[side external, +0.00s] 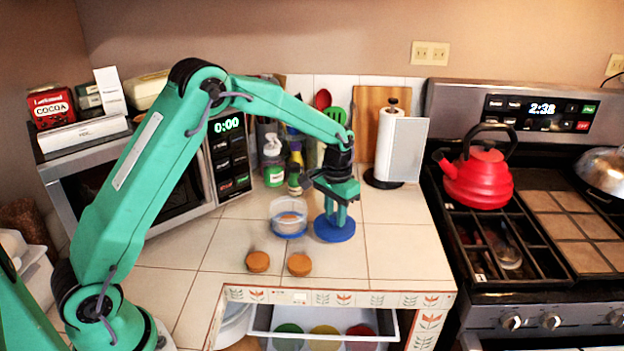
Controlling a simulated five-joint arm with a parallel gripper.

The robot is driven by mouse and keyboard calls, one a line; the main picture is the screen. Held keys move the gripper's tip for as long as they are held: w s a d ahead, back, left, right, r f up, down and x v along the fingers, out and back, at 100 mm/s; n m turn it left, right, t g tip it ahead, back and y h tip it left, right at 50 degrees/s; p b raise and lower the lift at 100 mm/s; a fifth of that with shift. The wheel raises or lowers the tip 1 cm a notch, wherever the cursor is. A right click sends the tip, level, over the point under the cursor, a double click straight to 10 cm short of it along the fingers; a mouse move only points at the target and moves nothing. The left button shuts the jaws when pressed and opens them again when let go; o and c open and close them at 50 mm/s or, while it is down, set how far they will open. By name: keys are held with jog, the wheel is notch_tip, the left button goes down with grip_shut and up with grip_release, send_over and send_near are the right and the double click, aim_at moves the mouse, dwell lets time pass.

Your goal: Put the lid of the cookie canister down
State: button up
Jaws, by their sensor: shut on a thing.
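The round blue lid (335,235) lies flat, at or just above the tiled counter; I cannot tell whether it touches. My gripper (337,217) points down over it and is shut on it, with the fingers at the lid's top centre. The clear cookie canister (289,230) with blue at its bottom stands upright and uncovered just left of the lid. Something brown, like a cookie, shows inside it.
Two brown cookies (258,261) (300,264) lie on the counter in front of the canister. An open drawer (328,338) with coloured round things is below the edge. The counter right of the lid is clear.

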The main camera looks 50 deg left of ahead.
aim_at(335, 217)
jog(key=shift+f, duration=1.8)
jog(key=shift+f, duration=0.1)
jog(key=o, duration=0.9)
jog(key=shift+o, duration=0.2)
notch_tip(335, 217, up, 12)
jog(key=shift+f, duration=0.15)
jog(key=shift+r, duration=0.3)
